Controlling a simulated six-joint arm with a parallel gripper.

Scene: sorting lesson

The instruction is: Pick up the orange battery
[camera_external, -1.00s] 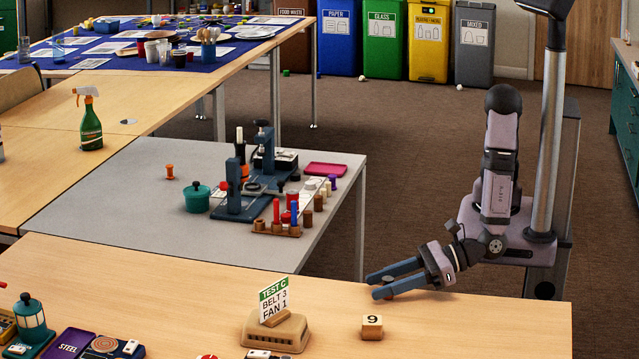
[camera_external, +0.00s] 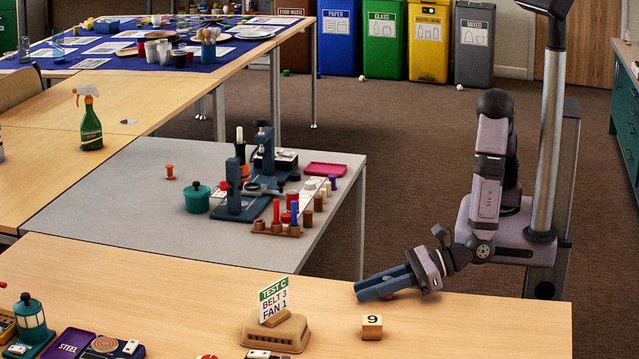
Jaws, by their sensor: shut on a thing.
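My gripper (camera_external: 362,288) is low over the front wooden table, near its back edge, with its blue-grey fingers pointing left. It is shut on the orange battery (camera_external: 389,296), of which only a small orange-red patch shows by the fingers. The fingers hide the rest of it. I cannot tell whether it touches the tabletop.
A wooden block marked 9 (camera_external: 372,327) stands just in front of my gripper. A card holder (camera_external: 276,331) with a "TEST C" card is to the left. The table's right end is clear. A grey table (camera_external: 110,195) with equipment stands behind.

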